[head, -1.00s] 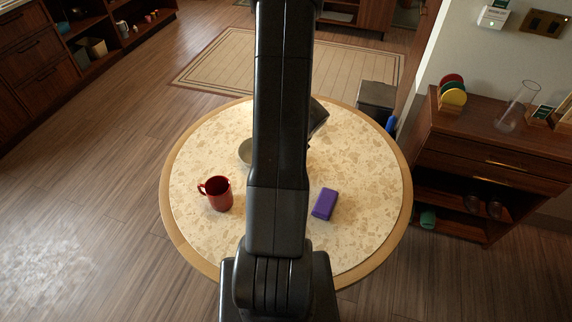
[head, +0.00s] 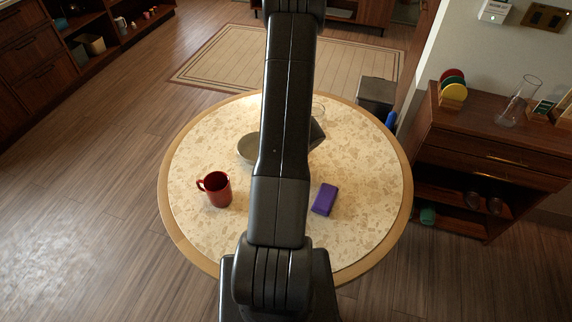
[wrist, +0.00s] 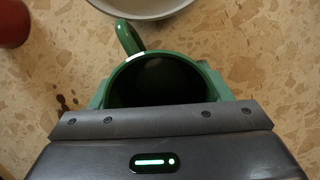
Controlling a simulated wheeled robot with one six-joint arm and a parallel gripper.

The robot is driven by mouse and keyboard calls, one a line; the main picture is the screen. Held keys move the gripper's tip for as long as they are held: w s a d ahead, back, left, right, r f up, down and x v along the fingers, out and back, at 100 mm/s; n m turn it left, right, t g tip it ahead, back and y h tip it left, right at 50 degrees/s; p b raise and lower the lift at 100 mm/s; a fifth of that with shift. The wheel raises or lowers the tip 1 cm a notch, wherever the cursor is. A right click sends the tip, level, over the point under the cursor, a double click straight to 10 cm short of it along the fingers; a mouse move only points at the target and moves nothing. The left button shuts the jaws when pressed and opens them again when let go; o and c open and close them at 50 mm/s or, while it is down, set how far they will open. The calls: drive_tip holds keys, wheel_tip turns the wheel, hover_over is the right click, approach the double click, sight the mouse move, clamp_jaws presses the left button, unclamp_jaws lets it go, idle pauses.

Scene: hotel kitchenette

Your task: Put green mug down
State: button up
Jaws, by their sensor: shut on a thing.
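The green mug (wrist: 128,87) shows in the wrist view, seen from above with its opening dark and its handle toward a pale bowl. My gripper (wrist: 160,92) is shut on it, with a finger at either side. In the head view my arm hides the mug and the fingertips. The mug is over the round speckled table (head: 215,130); I cannot tell whether its base touches the top.
On the table are a red mug (head: 217,190) at left, a purple box (head: 324,199) at right and a grey bowl (head: 247,149) partly behind my arm. Free tabletop lies at the right.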

drive_tip(key=o, duration=0.7)
drive_tip(key=shift+f, duration=0.15)
drive_tip(key=o, duration=0.5)
